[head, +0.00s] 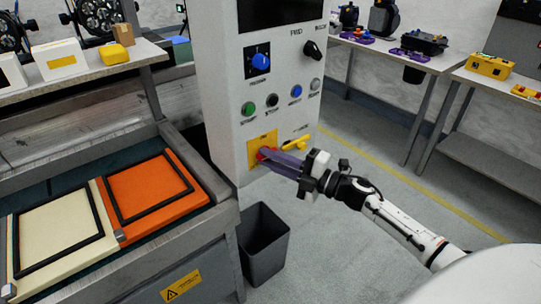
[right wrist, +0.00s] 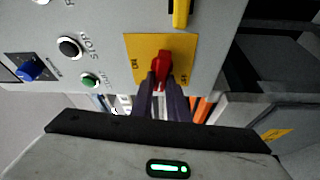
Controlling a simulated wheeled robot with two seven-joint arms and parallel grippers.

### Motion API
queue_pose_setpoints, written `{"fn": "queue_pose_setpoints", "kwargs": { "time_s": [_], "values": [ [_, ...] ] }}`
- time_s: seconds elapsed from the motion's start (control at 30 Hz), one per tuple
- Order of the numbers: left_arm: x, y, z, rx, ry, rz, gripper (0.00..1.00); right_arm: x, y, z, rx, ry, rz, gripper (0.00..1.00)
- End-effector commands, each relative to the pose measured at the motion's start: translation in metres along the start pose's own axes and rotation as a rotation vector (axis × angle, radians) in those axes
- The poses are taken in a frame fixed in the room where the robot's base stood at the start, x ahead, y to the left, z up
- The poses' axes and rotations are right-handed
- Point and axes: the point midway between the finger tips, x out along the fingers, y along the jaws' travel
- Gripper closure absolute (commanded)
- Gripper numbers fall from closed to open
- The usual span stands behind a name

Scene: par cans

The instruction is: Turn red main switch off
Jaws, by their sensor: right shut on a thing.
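The red main switch (right wrist: 161,67) sits on a yellow plate (right wrist: 131,48) low on the white control panel (head: 222,100). In the right wrist view its red handle points up and down the picture. My right gripper (head: 268,156) reaches in from the right, and its purple fingers are shut on the red switch. The fingers (right wrist: 163,96) also show in the right wrist view, at the handle's lower end. In the head view the fingers hide most of the switch. My left gripper is not in view.
Above the switch are black, green, blue and grey buttons (head: 271,101) and a blue knob (head: 260,61). A yellow handle (head: 296,143) sticks out right of the switch. A dark bin (head: 264,245) stands below. Framed screens (head: 148,188) lie at left. The floor at right is open.

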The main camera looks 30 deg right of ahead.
Motion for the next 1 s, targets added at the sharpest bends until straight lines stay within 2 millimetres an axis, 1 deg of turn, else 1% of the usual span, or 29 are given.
{"fn": "queue_pose_setpoints", "kwargs": {
  "time_s": [0.13,0.33,0.9,0.93,1.0],
  "values": [
    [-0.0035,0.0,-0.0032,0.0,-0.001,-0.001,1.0,-0.0004,-0.0006,-0.0005,-0.076,0.001,-0.034,1.0],
    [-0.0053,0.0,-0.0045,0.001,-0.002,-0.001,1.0,-0.0003,-0.002,-0.0007,-0.138,0.002,-0.059,1.0],
    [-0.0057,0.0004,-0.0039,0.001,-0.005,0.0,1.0,-0.0004,-0.0031,-0.0004,-0.165,0.001,-0.071,1.0],
    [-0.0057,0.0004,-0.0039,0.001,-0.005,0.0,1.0,-0.0004,-0.0032,-0.0004,-0.165,0.001,-0.071,0.83],
    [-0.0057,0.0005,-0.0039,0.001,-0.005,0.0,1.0,-0.0004,-0.003,-0.0003,-0.165,0.001,-0.07,0.71]
  ]
}}
